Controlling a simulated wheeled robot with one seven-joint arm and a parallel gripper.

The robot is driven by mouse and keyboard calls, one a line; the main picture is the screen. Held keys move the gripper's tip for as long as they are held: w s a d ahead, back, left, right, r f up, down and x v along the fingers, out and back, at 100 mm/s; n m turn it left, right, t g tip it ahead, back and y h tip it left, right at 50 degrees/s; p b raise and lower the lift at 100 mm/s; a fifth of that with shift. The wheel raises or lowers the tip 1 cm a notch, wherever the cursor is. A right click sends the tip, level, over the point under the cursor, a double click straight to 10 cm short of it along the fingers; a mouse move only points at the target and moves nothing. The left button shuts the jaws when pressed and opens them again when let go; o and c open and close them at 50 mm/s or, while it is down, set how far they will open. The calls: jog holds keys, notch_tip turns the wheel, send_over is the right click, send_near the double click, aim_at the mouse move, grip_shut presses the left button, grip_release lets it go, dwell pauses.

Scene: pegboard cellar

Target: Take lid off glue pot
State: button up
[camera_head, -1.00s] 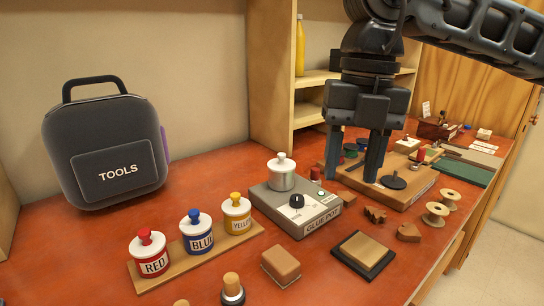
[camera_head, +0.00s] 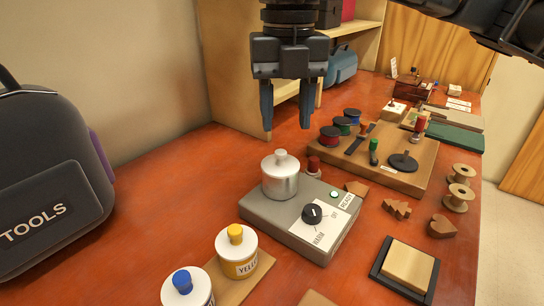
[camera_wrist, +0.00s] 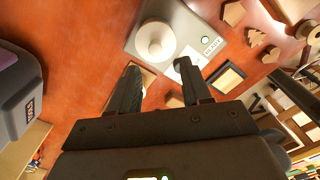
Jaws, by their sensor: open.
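The glue pot (camera_head: 280,184) is a small metallic pot on a grey heater base (camera_head: 272,222) with a black dial. Its pale lid (camera_head: 280,161), with a round knob on top, sits on the pot. In the wrist view the lid (camera_wrist: 155,43) shows from above, beyond my fingertips. My gripper (camera_head: 287,117) is open and empty, pointing down. It hangs above and behind the pot in the head view, apart from the lid. In the wrist view the open gripper (camera_wrist: 158,80) has one finger on each side of the picture's middle.
A black tools bag (camera_head: 45,185) stands at left. Blue (camera_head: 187,290) and yellow (camera_head: 236,252) paint pots stand in front. A wooden board (camera_head: 405,180) with spools and stamps lies behind right. A stamp pad (camera_head: 405,268) and wooden shapes lie right. Bench left of the heater is clear.

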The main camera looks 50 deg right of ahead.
aim_at(281, 152)
jog(key=f, duration=0.6)
jog(key=shift+w+f+p, duration=0.3)
jog(key=shift+w+p, duration=0.1)
jog(key=shift+c, duration=0.2)
grip_shut()
